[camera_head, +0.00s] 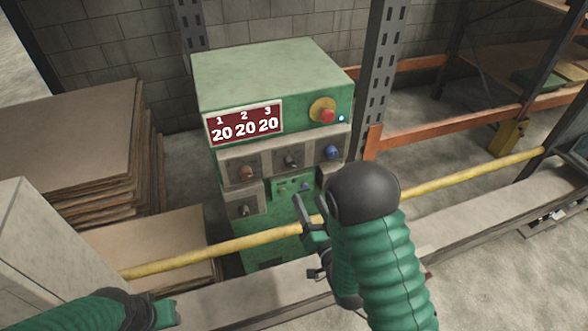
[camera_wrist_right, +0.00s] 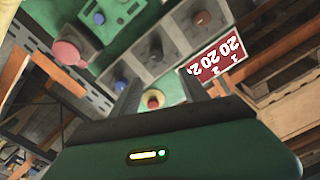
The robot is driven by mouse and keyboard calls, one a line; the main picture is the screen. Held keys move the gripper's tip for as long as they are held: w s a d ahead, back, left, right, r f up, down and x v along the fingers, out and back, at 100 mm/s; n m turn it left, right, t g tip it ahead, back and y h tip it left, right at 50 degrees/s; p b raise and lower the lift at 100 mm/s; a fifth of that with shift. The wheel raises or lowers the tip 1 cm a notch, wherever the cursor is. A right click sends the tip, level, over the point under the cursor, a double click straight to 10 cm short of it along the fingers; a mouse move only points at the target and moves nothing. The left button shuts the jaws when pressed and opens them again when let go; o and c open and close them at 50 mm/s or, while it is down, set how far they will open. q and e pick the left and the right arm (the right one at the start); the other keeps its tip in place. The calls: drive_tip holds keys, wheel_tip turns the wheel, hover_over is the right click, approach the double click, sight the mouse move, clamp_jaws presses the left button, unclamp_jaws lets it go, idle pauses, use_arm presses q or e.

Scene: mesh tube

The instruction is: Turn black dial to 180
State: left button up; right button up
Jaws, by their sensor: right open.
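The black dial (camera_head: 291,160) is the middle one in a row on the green control box, between a brown dial (camera_head: 247,172) and a blue dial (camera_head: 332,152). The display (camera_head: 245,123) reads 20 under 1, 2 and 3. In the right wrist view, the black dial (camera_wrist_right: 155,54) appears beyond my fingers, apart from them. My right gripper (camera_head: 307,238) is open and empty, in front of the box's lower part; its fingers also show in the wrist view (camera_wrist_right: 160,95). My left arm's end (camera_head: 160,314) is at the bottom left; its fingers are not clear.
A red button on a yellow base (camera_head: 323,112) sits above the blue dial. A lower dial (camera_head: 243,209) and a small panel (camera_head: 290,187) are below. A yellow rail (camera_head: 230,246) crosses in front of the box. Stacked boards (camera_head: 80,150) stand left.

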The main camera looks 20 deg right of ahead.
sight(291, 165)
drive_tip(key=w+b, duration=0.1)
drive_tip(key=w, duration=0.8)
drive_tip(key=w+b, duration=0.1)
drive_tip(key=w, duration=0.4)
drive_tip(key=shift+f+b, duration=0.35)
drive_tip(key=shift+w+a, duration=0.25)
drive_tip(key=shift+w, duration=0.05)
use_arm(q)
drive_tip(key=x, duration=0.5)
drive_tip(key=shift+s+a, duration=0.2)
drive_tip(key=shift+s, duration=0.05)
drive_tip(key=shift+d, duration=0.1)
use_arm(e)
drive_tip(key=shift+s+d, duration=0.1)
drive_tip(key=shift+c, duration=0.2)
